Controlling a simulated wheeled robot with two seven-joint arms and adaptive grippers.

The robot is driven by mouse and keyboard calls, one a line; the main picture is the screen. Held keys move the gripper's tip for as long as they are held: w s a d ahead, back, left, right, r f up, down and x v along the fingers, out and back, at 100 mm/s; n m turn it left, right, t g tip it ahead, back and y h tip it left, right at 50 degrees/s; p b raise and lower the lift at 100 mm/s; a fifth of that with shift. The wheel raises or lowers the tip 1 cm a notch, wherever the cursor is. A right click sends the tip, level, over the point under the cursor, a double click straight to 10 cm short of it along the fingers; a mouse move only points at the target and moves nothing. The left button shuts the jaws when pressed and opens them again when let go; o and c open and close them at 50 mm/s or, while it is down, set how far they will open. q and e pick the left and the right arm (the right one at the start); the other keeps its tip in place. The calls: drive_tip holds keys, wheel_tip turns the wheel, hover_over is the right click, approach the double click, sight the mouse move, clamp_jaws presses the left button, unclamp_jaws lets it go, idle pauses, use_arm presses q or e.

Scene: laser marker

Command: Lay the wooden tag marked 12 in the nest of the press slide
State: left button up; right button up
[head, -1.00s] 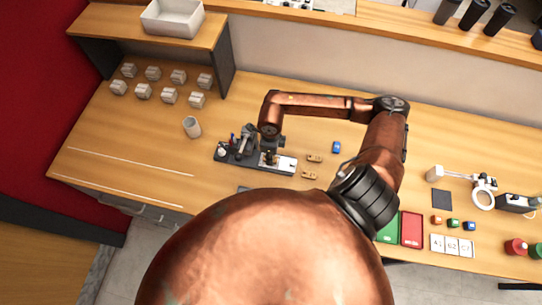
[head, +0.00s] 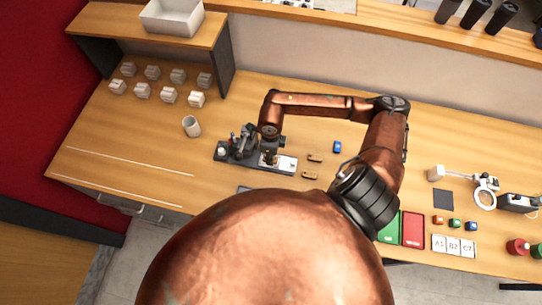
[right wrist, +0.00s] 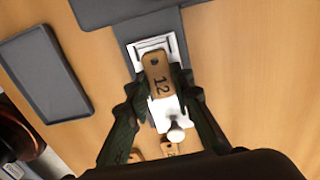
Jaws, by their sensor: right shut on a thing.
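The wooden tag marked 12 (right wrist: 158,77) is between the fingers of my right gripper (right wrist: 163,88), which is shut on it. The gripper also shows small in the head view (head: 269,157), over the press (head: 240,147). The tag lies lengthwise over the white nest of the press slide (right wrist: 146,46) and covers part of it. The nest's far rim shows beyond the tag. I cannot tell whether the tag touches the nest floor. The pale slide plate (head: 287,164) sticks out to the right of the press. My left gripper is not in view.
Two other wooden tags, one farther back (head: 315,157) and one nearer (head: 310,175), lie right of the slide. A grey cup (head: 191,126) stands left of the press. A dark tray (right wrist: 45,74) lies beside the slide.

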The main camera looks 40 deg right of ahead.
drive_tip(key=shift+f+b, duration=0.1)
drive_tip(key=shift+b, duration=0.2)
idle(0.4)
drive_tip(key=o, duration=0.9)
wheel_tip(320, 180, up, 12)
idle(0.4)
idle(0.4)
